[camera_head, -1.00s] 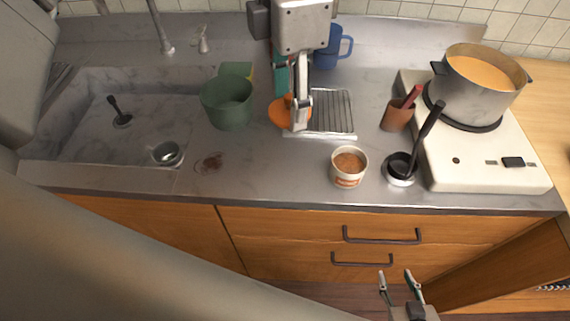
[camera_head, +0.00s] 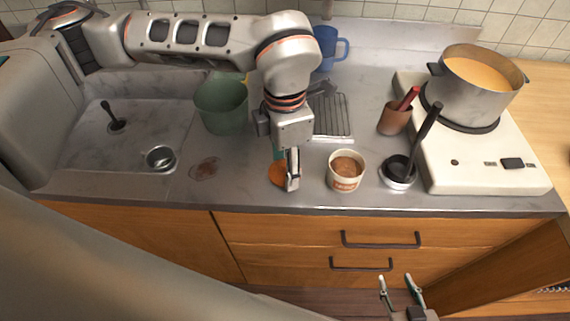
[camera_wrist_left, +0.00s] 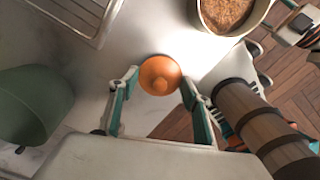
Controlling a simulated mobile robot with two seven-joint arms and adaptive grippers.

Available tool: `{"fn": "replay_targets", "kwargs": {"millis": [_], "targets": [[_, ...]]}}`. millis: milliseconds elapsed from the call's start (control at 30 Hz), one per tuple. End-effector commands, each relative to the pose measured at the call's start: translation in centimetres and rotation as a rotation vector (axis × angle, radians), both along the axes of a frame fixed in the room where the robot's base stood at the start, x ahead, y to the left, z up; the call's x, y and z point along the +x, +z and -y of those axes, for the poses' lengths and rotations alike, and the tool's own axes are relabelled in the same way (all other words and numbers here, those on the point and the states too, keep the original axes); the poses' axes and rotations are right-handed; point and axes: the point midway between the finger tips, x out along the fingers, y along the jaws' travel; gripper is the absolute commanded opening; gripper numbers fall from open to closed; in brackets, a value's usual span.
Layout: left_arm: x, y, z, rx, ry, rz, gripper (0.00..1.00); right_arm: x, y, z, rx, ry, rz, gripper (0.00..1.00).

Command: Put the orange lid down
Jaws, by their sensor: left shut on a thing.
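The orange lid (camera_head: 277,174) is at the front of the grey counter (camera_head: 240,180), left of the paper cup of brown food (camera_head: 346,171). My left gripper (camera_head: 291,184) is shut on it from above. I cannot tell whether the lid touches the counter. My right gripper (camera_head: 400,281) is open and empty, low in front of the drawers.
A green bin (camera_head: 222,106) stands behind left, and a wire rack (camera_head: 331,115) behind. A ladle in a black holder (camera_head: 398,172), a brown utensil cup (camera_head: 394,121) and a pot on a stove (camera_head: 476,88) are right. A brown stain (camera_head: 205,169) lies left.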

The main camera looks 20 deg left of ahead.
Motion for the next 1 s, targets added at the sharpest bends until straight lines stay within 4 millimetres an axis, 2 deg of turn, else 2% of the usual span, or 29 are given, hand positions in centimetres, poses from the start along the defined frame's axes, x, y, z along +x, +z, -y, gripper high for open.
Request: {"fn": "replay_targets", "kwargs": {"millis": [67, 433, 500, 533, 867, 1000], "targets": [[0.0, -0.8, 0.0, 0.0, 0.0, -0.001, 0.37, 0.0, 0.0, 0.0, -0.001, 0.001, 0.0, 0.4], [0.0, -1.2, 0.0, -0.001, -0.001, 0.001, 0.37, 0.0, -0.2, 0.0, -0.001, 0.001, 0.0, 0.4], [0.0, -1.1, 0.0, 0.0, -0.001, 0.001, 0.61, 0.1, -0.1, 0.0, -0.002, 0.0, 0.001, 0.4], [0.0, -1.1, 0.0, 0.0, -0.001, 0.001, 0.65, 0.1, -0.1, 0.0, -0.002, 0.0, 0.001, 0.4], [0.0, -1.0, 0.0, 0.0, 0.0, 0.001, 0.65, 0.1, 0.0, 0.0, -0.001, -0.001, 0.003, 0.4], [0.1, 0.0, 0.0, -0.001, 0.0, 0.003, 0.65, 0.2, 0.2, 0.0, 0.0, -0.001, 0.004, 0.4]]}}
